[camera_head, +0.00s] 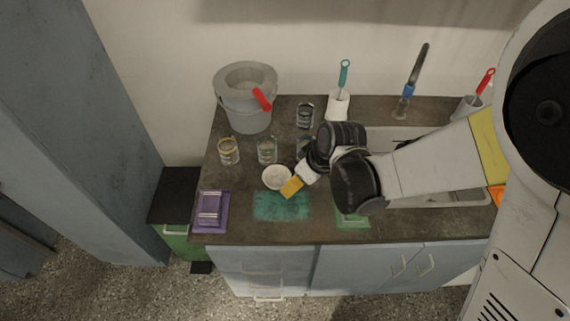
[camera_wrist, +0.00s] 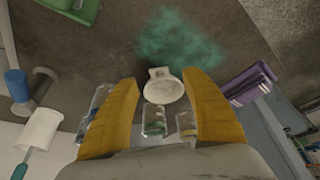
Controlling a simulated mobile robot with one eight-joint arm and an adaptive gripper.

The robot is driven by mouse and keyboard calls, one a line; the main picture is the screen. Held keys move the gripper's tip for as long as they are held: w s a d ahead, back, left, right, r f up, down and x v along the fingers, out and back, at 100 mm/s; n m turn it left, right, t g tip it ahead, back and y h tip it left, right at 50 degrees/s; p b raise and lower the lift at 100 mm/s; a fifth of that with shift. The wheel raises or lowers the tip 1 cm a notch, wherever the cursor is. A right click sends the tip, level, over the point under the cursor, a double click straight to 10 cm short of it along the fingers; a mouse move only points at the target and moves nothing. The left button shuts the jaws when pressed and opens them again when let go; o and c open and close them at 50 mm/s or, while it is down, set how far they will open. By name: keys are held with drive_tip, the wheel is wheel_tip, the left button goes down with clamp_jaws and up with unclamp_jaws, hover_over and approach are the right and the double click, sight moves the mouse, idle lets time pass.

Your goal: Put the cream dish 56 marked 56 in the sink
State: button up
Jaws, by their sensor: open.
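The cream dish (camera_head: 277,177) is a small round dish on the dark counter, left of my gripper (camera_head: 292,187). In the wrist view the dish (camera_wrist: 164,90) appears between my yellow fingers (camera_wrist: 160,82), with a small tab on its far edge. My gripper is open and empty, its fingertips close to the dish; I cannot tell whether they touch it. The marking 56 is not readable. The sink (camera_head: 445,198) is at the right of the counter, partly hidden behind my arm.
Several glass jars (camera_head: 229,151) stand left of and behind the dish. A grey bucket (camera_head: 245,115) is at the back left. A teal patch (camera_head: 282,207) lies in front of the dish, a purple item (camera_head: 211,209) at the left edge. A tap (camera_head: 408,95) rises behind the sink.

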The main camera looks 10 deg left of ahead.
sight(280, 181)
drive_tip(key=b+x, duration=0.3)
drive_tip(key=x, duration=0.3)
drive_tip(key=shift+w+f, duration=0.15)
drive_tip(key=shift+f, duration=0.1)
drive_tip(key=shift+r, duration=0.1)
clamp_jaws()
